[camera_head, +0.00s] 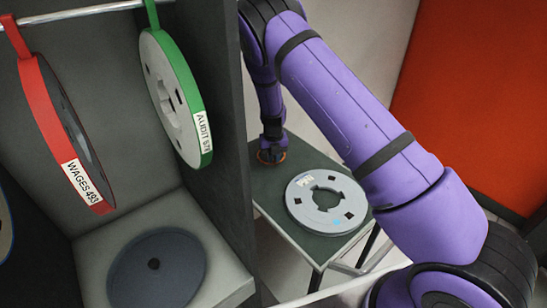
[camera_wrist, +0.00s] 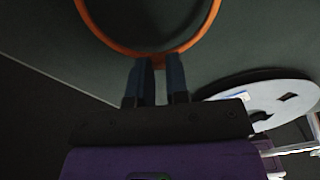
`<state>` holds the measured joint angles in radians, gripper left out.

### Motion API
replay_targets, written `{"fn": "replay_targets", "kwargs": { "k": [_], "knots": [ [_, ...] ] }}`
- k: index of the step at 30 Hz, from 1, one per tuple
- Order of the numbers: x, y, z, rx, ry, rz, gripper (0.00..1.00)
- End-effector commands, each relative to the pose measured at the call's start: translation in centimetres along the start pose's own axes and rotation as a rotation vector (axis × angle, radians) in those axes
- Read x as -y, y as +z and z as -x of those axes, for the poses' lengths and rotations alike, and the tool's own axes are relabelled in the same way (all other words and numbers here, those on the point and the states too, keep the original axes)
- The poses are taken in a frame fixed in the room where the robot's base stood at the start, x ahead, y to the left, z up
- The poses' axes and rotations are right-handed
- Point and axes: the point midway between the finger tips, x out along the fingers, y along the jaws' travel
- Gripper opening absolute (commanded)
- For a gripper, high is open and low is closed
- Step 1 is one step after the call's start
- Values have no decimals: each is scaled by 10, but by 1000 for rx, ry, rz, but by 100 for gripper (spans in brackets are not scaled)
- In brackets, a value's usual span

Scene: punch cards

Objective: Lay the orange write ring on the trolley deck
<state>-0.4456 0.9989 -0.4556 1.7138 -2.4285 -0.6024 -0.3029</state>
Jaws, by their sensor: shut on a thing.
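The orange write ring (camera_wrist: 158,58) is a thin hoop in the wrist view, with its near rim between the fingers of my gripper (camera_wrist: 159,72). My gripper is shut on that rim. In the head view the ring (camera_head: 272,156) shows small at the end of my arm, over the back left part of the trolley deck (camera_head: 262,185). The deck is dark grey-green. I cannot tell whether the ring touches the deck or is just above it.
A grey tape reel (camera_head: 327,203) lies on the deck, right of my gripper. A dark cabinet wall (camera_head: 222,110) stands close on the left. Red (camera_head: 62,135) and green (camera_head: 176,98) reels hang in the cabinet above a dark disc (camera_head: 157,272). The deck's front left is clear.

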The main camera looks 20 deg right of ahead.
Motion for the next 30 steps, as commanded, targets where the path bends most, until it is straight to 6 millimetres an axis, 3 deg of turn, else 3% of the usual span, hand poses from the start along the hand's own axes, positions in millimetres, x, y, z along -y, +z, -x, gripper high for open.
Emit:
{"fn": "replay_targets", "kwargs": {
  "k": [30],
  "knots": [
    [0,0,-7,1,0,0,0]
  ]
}}
